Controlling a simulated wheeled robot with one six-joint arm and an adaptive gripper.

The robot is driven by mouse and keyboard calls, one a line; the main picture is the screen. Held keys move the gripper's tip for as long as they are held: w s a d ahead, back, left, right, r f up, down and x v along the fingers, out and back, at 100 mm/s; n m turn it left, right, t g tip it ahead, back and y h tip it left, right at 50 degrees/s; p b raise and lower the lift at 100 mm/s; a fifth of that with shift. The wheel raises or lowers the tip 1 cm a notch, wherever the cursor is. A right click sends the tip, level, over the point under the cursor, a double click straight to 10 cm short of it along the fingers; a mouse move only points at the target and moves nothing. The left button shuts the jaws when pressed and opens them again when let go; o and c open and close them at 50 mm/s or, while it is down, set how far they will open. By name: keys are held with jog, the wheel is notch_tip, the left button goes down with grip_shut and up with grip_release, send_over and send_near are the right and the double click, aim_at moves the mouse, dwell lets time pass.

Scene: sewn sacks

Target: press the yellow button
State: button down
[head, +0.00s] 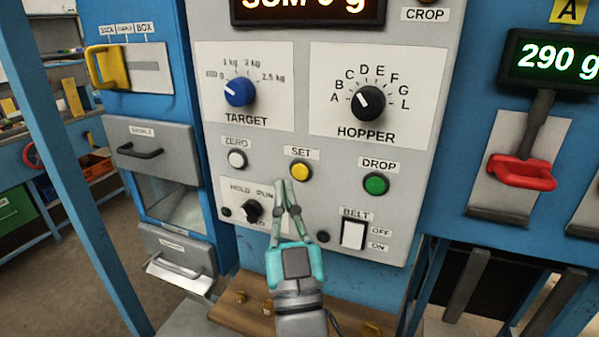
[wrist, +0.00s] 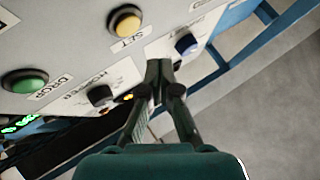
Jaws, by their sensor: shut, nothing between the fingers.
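The yellow button (head: 300,171) sits on the grey control panel (head: 330,220), just under the SET label. It also shows in the wrist view (wrist: 126,20), near the top, ahead of my fingertips. My gripper (head: 286,184) is shut and empty, with its fingertips just below and left of the yellow button in the head view. In the wrist view the closed fingertips (wrist: 159,64) appear apart from the button. I cannot tell exactly how far they stand from the panel.
A white ZERO button (head: 237,159) and a green DROP button (head: 376,184) flank the yellow one. A black HOLD/RUN knob (head: 252,210) and a BELT switch (head: 354,235) sit lower. A blue TARGET knob (head: 239,92) and a HOPPER knob (head: 368,102) are above.

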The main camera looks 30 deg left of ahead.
jog(key=shift+s+d, duration=0.2)
jog(key=shift+s, duration=0.7)
jog(key=s+d+f+m+h, duration=0.15)
jog(key=d+f+h, duration=0.35)
jog(key=d+f, duration=0.85)
jog(key=s+d+f+m+h, duration=0.15)
jog(key=d+f+h, duration=0.25)
jog(key=d+f, duration=0.95)
jog(key=s+d+f+m+g+h, duration=0.1)
jog(key=s+d+f+m+h, duration=0.3)
jog(key=s+d+f, duration=0.7)
jog(key=s+d+m+g+h, duration=0.1)
jog(key=s+d+h, duration=0.1)
jog(key=s, duration=0.5)
jog(key=s+d+m+g+h, duration=0.1)
jog(key=s+d+h, duration=0.1)
jog(key=s+d, duration=0.2)
jog(key=s, duration=0.3)
jog(key=shift+s+r+h, duration=0.15)
jog(key=shift+s+h, duration=0.15)
